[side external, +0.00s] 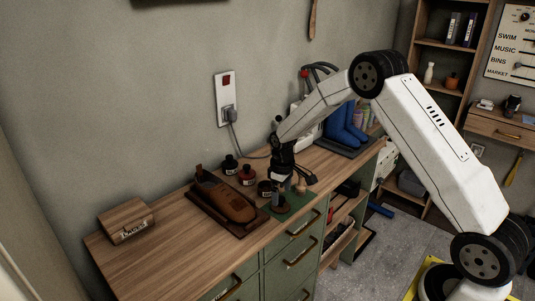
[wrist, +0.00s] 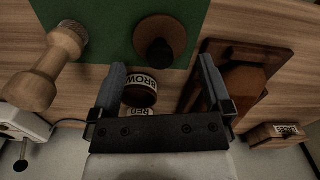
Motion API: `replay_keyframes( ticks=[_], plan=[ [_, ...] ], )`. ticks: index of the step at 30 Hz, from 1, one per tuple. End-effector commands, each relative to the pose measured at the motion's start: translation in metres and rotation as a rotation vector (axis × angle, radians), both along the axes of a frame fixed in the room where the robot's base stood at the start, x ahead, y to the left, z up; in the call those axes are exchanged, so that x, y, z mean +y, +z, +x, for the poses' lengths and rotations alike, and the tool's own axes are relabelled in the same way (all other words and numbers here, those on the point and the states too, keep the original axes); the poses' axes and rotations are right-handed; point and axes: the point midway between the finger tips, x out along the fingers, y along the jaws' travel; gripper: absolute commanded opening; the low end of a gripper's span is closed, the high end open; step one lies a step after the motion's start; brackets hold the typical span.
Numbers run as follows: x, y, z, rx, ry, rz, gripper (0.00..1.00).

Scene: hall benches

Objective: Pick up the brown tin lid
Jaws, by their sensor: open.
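The brown tin, with a white band lettered "BROW", stands between my open fingers in the wrist view; its dark brown lid (wrist: 140,97) faces the camera. In the side view a small dark tin (side external: 265,188) stands just left of my gripper (side external: 284,179), at the green mat's edge. In the wrist view my gripper (wrist: 163,92) is open and empty, one finger left of the tin and the other farther to its right. Neither finger visibly touches it. The finger height over the lid is hard to judge.
A red-labelled tin (wrist: 137,111) is partly hidden behind my gripper. A black tin (side external: 230,165) stands farther back. A brown shoe on a wooden tray (side external: 262,217) lies left. The green mat (wrist: 110,18) holds a round dauber (wrist: 160,38) and a wooden brush (wrist: 50,65).

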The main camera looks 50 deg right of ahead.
Motion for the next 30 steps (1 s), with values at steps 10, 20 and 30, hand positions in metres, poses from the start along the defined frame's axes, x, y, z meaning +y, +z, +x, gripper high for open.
replay_keyframes(
  ticks=[10, 20, 30],
  plan=[
    [0.0, -0.036, 0.001, 0.001, 0.0, 0.0, 1.0],
    [0.0, -0.039, 0.001, -0.001, 0.0, 0.0, 1.0],
    [0.0, -0.039, 0.001, 0.0, 0.0, 0.0, 0.75]
  ],
)
